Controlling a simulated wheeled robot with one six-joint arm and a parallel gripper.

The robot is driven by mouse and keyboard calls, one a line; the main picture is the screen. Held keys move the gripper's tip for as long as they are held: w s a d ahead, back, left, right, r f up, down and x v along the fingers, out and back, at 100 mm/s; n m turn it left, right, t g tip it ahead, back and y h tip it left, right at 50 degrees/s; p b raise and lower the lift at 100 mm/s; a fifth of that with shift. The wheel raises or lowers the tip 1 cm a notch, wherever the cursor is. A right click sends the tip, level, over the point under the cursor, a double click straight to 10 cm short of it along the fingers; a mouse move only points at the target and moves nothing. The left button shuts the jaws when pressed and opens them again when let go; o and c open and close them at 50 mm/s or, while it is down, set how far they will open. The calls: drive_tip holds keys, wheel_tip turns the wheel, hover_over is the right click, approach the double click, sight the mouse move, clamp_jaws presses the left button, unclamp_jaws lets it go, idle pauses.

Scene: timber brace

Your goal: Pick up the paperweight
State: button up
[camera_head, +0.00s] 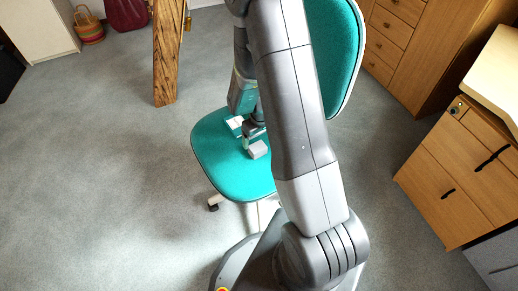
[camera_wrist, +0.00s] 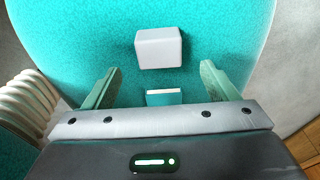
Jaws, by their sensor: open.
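A pale grey block with rounded edges, which I take as the paperweight (camera_head: 258,150), sits on the teal chair seat (camera_head: 230,176). In the wrist view the paperweight (camera_wrist: 159,48) lies beyond the fingertips, roughly centred between them. My gripper (camera_wrist: 158,75) is open and empty, with one finger at each side. In the head view my gripper (camera_head: 254,132) is low over the seat, just behind the paperweight, partly hidden by my arm. A small teal and white item (camera_wrist: 164,97) shows between the fingers, nearer the palm; I cannot tell what it is.
The chair's backrest (camera_head: 334,52) rises behind my arm on the right. A wooden beam (camera_head: 166,50) stands at the back left. Wooden drawers (camera_head: 462,175) are at the right. A basket (camera_head: 89,28) sits far left. Grey carpet on the left is clear.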

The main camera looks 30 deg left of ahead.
sight(258, 147)
drive_tip(key=shift+w+a+f+b, duration=0.2)
drive_tip(key=shift+f+b, duration=0.1)
drive_tip(key=shift+f, duration=1.45)
drive_tip(key=shift+w+a+f+b, duration=0.15)
drive_tip(key=shift+f+b, duration=0.1)
drive_tip(key=shift+f, duration=1.45)
drive_tip(key=shift+s, duration=0.1)
drive_tip(key=c, duration=1.2)
